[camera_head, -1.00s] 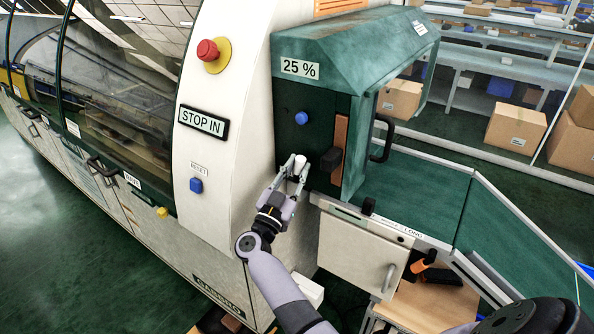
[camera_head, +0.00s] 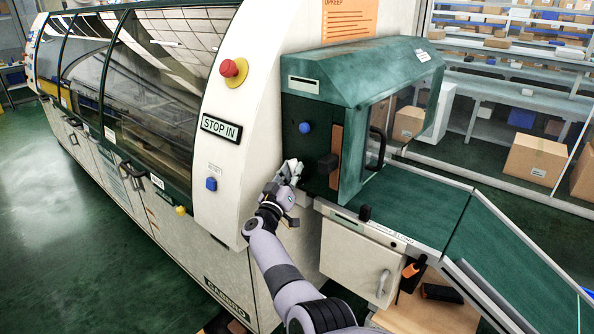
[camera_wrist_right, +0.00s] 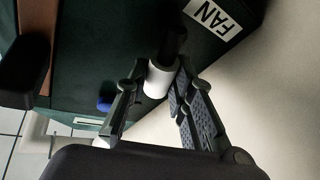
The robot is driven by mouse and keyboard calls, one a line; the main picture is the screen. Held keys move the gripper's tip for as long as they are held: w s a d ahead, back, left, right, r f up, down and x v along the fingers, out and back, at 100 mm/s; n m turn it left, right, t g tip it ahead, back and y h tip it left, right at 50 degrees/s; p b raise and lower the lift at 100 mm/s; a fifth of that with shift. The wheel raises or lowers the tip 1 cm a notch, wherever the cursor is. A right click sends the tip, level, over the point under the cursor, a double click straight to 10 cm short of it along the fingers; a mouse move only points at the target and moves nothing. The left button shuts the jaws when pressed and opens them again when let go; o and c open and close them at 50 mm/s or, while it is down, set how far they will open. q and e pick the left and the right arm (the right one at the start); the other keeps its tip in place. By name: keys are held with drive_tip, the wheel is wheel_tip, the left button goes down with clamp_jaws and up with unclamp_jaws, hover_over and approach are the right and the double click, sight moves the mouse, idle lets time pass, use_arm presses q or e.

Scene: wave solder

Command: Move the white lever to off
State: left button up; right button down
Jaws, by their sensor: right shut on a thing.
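The white lever (camera_wrist_right: 159,80) shows in the right wrist view as a short white cylinder on a dark stem, on the dark green panel beside a "FAN" label (camera_wrist_right: 213,18). My right gripper (camera_wrist_right: 156,88) has one finger on each side of the white part and is shut on it. In the head view my right gripper (camera_head: 289,172) is at the lower left of the green hood's front panel (camera_head: 310,150), and it mostly hides the lever there. My left gripper is not in view.
The green conveyor (camera_head: 420,207) runs to the right. A white cabinet (camera_head: 355,262) stands below.

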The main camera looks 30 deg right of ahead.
drive_tip(key=shift+w+r+n+p, duration=0.1)
drive_tip(key=shift+n+p, duration=0.2)
drive_tip(key=c, duration=1.7)
unclamp_jaws()
drive_tip(key=shift+a, duration=0.1)
drive_tip(key=o, duration=0.3)
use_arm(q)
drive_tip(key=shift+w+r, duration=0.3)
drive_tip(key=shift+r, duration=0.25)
use_arm(e)
drive_tip(key=shift+o, duration=0.2)
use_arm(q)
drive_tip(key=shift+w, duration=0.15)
use_arm(e)
drive_tip(key=shift+f, duration=0.2)
